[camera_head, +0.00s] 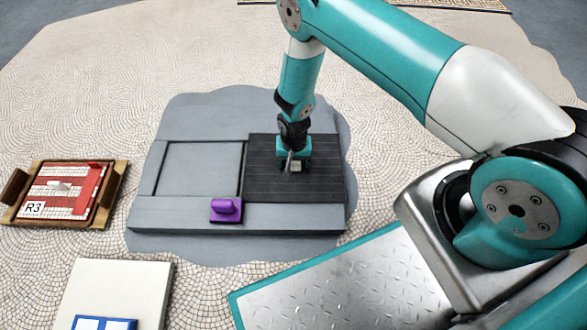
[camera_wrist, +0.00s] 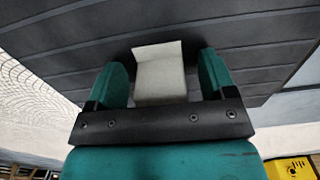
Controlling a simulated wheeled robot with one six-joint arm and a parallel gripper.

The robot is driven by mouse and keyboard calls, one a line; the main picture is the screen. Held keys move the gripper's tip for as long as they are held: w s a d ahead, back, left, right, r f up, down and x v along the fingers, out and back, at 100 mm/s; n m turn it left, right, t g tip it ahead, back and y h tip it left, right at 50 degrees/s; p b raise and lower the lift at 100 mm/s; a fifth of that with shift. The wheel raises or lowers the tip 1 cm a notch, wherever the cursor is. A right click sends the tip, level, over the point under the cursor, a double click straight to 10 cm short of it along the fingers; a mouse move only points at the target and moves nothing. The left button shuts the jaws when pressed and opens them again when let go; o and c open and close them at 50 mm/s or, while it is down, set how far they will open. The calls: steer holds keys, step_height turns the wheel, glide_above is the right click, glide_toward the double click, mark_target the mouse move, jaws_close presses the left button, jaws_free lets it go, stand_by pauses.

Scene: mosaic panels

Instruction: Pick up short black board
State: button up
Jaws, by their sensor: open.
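The black board (camera_head: 262,185) is a dark slatted panel lying in the right part of a grey slab. It also fills much of the wrist view (camera_wrist: 250,42). A pale block (camera_wrist: 160,82), which looks like a handle, stands on the board. My gripper (camera_head: 294,163) is over the board, with its fingers pointing down. In the wrist view my gripper's two teal fingers (camera_wrist: 163,84) are open, one on each side of the pale block. I cannot tell whether either finger touches it. My gripper hides part of the board and block in the head view.
The grey slab (camera_head: 165,217) has an empty framed recess (camera_head: 200,170) left of the board. A purple block (camera_head: 226,210) sits on its front edge. A wooden-framed red and white panel marked R3 (camera_head: 60,190) lies at left. A white box (camera_head: 118,278) stands at the front left.

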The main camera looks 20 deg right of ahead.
steer(key=c, duration=1.1)
